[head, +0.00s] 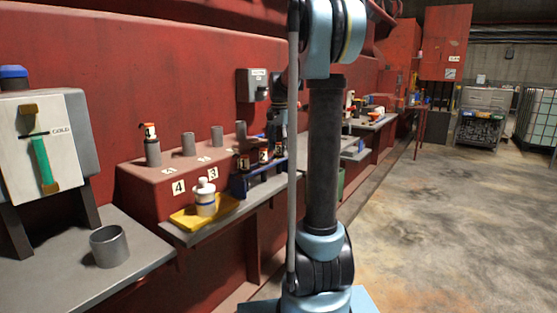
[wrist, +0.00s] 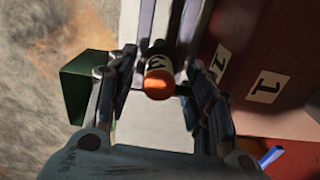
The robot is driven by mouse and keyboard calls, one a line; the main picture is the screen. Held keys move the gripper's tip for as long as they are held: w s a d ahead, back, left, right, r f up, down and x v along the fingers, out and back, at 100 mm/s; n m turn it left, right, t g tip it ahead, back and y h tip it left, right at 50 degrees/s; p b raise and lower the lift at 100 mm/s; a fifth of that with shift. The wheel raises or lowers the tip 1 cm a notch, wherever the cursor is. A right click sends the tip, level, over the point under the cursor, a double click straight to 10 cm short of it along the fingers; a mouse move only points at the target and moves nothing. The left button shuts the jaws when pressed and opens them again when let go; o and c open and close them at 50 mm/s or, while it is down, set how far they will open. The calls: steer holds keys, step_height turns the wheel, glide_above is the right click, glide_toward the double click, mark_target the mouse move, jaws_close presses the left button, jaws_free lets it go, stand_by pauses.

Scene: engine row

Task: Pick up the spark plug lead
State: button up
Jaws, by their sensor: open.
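A spark plug lead (wrist: 159,72) with an orange end, a dark body and a white marked band is in the wrist view, between the spread fingers of my gripper (wrist: 157,76). The fingers are open, with a gap on each side of it; I cannot tell whether it is within their depth. In the head view, several dark leads with orange parts (head: 264,155) stand in a blue rack (head: 240,186) on the grey ledge. My gripper (head: 276,128) is close to the rack's far end there, partly hidden by my arm.
A white bottle (head: 205,200) stands in a yellow tray (head: 184,217) near the rack. Several grey posts (head: 188,144) rise from the red step. A green bin (wrist: 84,88) is beside the ledge. The floor at right is clear.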

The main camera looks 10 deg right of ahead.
jaws_close()
steer(key=shift+r, duration=0.15)
